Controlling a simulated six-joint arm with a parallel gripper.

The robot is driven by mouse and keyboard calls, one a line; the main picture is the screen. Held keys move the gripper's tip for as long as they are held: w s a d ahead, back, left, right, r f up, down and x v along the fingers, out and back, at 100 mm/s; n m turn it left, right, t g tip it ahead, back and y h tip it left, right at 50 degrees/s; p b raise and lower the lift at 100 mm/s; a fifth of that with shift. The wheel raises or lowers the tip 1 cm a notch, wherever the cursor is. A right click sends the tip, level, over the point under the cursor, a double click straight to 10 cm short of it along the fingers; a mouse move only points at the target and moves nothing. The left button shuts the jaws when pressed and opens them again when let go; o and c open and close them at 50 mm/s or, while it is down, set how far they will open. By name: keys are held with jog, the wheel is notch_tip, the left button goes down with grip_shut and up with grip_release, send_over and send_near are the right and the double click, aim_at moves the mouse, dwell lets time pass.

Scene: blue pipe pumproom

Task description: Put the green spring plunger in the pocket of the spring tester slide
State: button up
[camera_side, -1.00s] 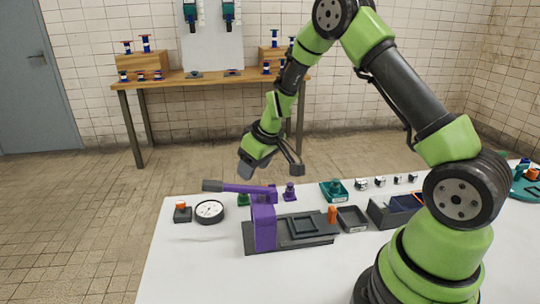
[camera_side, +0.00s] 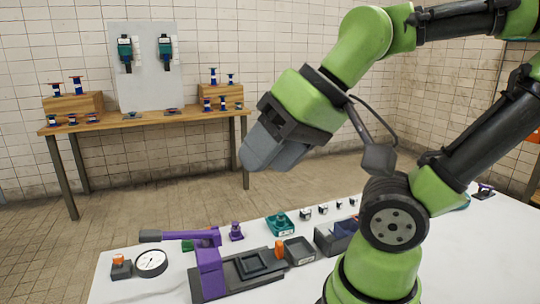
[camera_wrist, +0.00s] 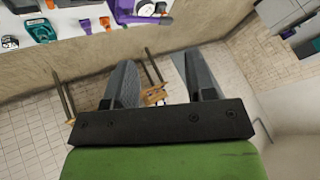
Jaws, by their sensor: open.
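A green piece (camera_side: 188,245), likely the green spring plunger, stands behind the lever of the purple spring tester (camera_side: 209,268), mostly hidden in the side view. In the wrist view a small green shape (camera_wrist: 126,34) shows beside the purple lever. The tester's dark slide has a square framed pocket (camera_side: 252,264), which looks empty. My gripper (camera_side: 256,155) is high above the far side of the table, tilted down. In the wrist view its fingers (camera_wrist: 156,68) are apart with nothing between them.
A purple plunger (camera_side: 236,231), a teal tray (camera_side: 280,224), an orange piece (camera_side: 279,250) and a dark tray (camera_side: 299,251) stand near the tester. A dial gauge (camera_side: 151,262) lies left of it. Room above the table's far edge is free.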

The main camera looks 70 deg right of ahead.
jog(key=shift+s, duration=0.2)
jog(key=n+g+h, duration=0.4)
jog(key=n+h, duration=0.1)
jog(key=n, duration=2.8)
send_over(188, 243)
notch_tip(188, 243, down, 23)
jog(key=shift+s+a+f+x, duration=0.1)
jog(key=shift+s+x, duration=0.05)
jog(key=shift+x, duration=0.75)
jog(key=shift+s+a+f+x, duration=0.1)
jog(key=shift+a+x, duration=0.05)
jog(key=shift+x, duration=0.75)
jog(key=shift+s+a+x, duration=0.1)
jog(key=shift+s+x, duration=0.05)
jog(key=shift+x, duration=0.8)
grip_shut()
